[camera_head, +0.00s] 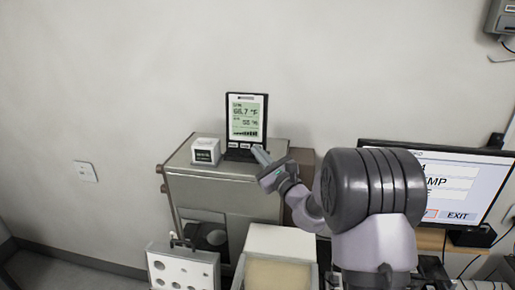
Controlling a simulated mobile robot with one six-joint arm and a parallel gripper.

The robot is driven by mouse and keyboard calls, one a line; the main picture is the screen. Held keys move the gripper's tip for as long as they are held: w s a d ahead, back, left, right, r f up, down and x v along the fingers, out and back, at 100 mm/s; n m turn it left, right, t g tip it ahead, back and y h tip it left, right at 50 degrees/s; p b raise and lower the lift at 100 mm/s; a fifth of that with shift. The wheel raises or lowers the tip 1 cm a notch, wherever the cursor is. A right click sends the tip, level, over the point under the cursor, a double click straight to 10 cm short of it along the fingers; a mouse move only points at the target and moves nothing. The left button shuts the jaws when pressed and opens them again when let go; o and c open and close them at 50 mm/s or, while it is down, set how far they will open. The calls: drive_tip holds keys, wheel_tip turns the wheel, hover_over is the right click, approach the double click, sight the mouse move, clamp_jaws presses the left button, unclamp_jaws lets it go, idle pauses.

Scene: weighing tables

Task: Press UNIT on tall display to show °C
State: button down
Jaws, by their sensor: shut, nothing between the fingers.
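The tall display (247,117) stands upright on the grey cabinet (205,178). Its screen reads 68.7 °F above a second value of about 58 %. A row of small buttons (245,146) sits below the screen; their labels are too small to read. My gripper (259,154) is shut and empty. Its tips are just at the lower right of the display, close to the button row. I cannot tell whether they touch it, and they may hide part of the base.
A small white cube-shaped device (206,151) with a dark screen stands left of the display. A large monitor (457,190) is at the right behind my arm. A white box (281,242) and a panel with holes (183,268) are in front of the cabinet.

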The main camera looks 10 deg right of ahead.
drive_tip(key=shift+w+d, duration=0.15)
idle(1.3)
drive_tip(key=shift+f+b, duration=0.5)
drive_tip(key=shift+b, duration=0.05)
drive_tip(key=shift+s, duration=0.35)
drive_tip(key=shift+s+a+f, duration=0.1)
drive_tip(key=shift+s+a, duration=0.1)
drive_tip(key=shift+a, duration=0.05)
drive_tip(key=s, duration=0.1)
drive_tip(key=s+a+b, duration=0.1)
drive_tip(key=s+r, duration=0.1)
drive_tip(key=shift+s+a+r, duration=0.1)
drive_tip(key=shift+s+a, duration=0.1)
drive_tip(key=shift+a, duration=0.1)
